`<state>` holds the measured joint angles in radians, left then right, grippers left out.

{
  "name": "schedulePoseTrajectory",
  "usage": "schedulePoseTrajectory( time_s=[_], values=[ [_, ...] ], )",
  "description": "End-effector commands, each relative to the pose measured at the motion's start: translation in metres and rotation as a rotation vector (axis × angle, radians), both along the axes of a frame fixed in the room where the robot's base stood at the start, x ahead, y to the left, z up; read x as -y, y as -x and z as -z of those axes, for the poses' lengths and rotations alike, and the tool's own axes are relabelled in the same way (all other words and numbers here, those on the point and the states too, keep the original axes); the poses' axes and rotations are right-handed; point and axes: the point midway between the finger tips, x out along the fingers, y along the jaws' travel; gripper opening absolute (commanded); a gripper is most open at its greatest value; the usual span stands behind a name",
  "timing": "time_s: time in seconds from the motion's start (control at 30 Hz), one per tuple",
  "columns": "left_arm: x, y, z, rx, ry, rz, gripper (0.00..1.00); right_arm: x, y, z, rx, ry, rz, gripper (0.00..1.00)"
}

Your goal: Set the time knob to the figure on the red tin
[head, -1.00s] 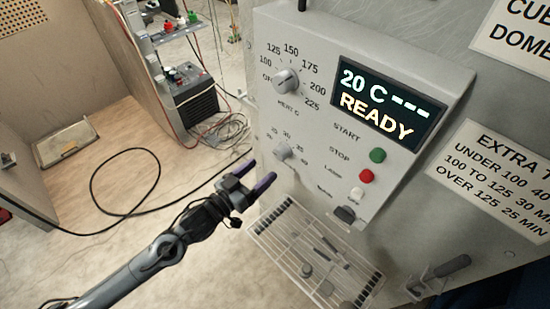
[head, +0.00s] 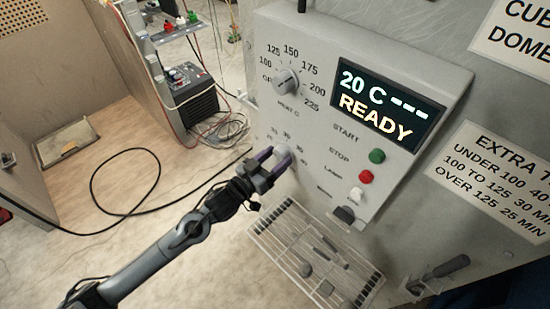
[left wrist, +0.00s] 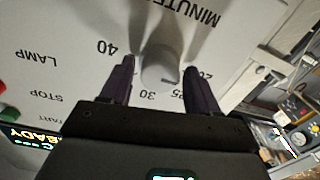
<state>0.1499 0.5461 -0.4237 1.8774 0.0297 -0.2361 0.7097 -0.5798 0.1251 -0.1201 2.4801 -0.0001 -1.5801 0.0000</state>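In the head view my left gripper (head: 275,157) covers most of the knob. I cannot make out the knob's pointer. My right gripper is not in view. No tin with a readable figure shows.
The heat knob (head: 286,80) sits above on the panel, beside a display (head: 388,104) reading 20 C and READY. Green (head: 377,156) and red (head: 366,177) buttons are to the right. A wire rack (head: 315,255) is below. A sign (head: 495,185) lists minutes.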

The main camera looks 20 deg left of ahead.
Motion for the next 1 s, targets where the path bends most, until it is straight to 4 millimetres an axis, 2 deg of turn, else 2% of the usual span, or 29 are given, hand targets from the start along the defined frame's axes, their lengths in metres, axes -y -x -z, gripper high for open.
schedulePoseTrajectory(
  time_s=[0.03,0.2,0.3,0.67,1.0],
  values=[
    [-0.0001,0.0001,0.0000,0.000,0.000,0.000,0.53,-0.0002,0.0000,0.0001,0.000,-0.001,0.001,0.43],
    [-0.0002,0.0001,-0.0001,0.000,0.000,0.000,0.27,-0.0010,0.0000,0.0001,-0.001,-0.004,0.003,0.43],
    [-0.0002,0.0001,-0.0001,0.000,0.000,0.000,0.15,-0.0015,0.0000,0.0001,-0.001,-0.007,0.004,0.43],
    [-0.0003,0.0001,-0.0005,0.028,-0.066,0.000,0.15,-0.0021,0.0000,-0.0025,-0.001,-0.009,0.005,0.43],
    [-0.0013,-0.0004,-0.0007,0.126,-0.297,-0.001,0.15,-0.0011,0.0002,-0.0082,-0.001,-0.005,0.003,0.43]
  ],
)
